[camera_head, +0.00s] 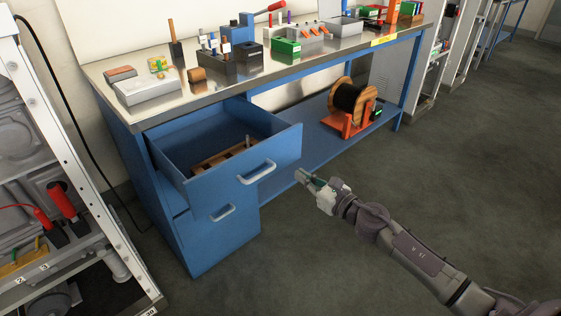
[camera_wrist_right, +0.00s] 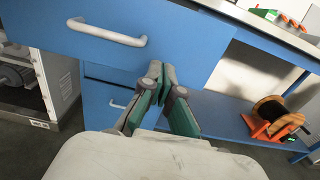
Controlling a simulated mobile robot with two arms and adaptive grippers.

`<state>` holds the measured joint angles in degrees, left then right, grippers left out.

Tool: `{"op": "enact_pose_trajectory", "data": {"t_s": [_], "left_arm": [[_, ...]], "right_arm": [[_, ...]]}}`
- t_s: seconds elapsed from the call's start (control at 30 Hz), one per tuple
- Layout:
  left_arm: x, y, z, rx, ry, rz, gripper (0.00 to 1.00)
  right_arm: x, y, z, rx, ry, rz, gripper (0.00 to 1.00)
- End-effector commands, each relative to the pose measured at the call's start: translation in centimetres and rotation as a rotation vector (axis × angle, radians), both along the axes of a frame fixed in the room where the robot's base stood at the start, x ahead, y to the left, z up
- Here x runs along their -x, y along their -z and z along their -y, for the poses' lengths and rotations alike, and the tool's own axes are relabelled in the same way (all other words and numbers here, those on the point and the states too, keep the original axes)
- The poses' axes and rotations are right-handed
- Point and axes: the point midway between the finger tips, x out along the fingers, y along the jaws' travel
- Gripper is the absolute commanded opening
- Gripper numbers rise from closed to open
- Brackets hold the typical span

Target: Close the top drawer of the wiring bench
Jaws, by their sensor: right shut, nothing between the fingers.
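The blue wiring bench (camera_head: 170,122) has a steel top, and its top drawer (camera_head: 225,186) is pulled well out. A wooden slatted piece lies inside the drawer. The drawer's light grey handle (camera_head: 257,172) sits on its front; it also shows in the right wrist view (camera_wrist_right: 107,33). A lower drawer (camera_head: 226,240) with its own handle looks shut. My right gripper (camera_head: 301,175) is shut and empty, in front of the drawer's right end; in the right wrist view its fingertips (camera_wrist_right: 156,70) overlap the drawer front's lower part. Contact cannot be told. My left gripper is not in view.
A cable reel (camera_head: 355,100) on an orange stand sits on the bench's lower shelf. Tools, boxes and small parts cover the bench top. A white-framed rack (camera_head: 70,170) stands at the left. The floor (camera_head: 440,170) at the right is clear.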

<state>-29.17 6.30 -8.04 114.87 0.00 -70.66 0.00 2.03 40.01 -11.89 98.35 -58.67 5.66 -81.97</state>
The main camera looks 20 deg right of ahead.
Motion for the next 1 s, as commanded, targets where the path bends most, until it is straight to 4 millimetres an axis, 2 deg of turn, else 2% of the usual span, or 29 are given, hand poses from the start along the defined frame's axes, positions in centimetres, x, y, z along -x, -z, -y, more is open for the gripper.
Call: {"op": "enact_pose_trajectory", "data": {"t_s": [0.03,0.2,0.4,0.6,1.0], "left_arm": [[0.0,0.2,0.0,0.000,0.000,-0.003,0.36],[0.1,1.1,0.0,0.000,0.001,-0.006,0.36],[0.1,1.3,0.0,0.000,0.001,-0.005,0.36],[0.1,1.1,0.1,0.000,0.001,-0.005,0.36],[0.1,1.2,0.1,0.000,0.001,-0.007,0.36]], "right_arm": [[-1.2,-0.3,-0.3,-0.002,0.002,0.003,0.00],[-4.4,-0.2,-1.5,-0.003,0.002,0.002,0.00],[-7.1,0.0,-2.6,-0.004,0.001,0.001,0.00],[-8.1,0.1,-2.9,-0.002,0.001,-0.002,0.00],[-8.2,0.1,-2.9,-0.003,0.001,-0.001,0.00]]}}
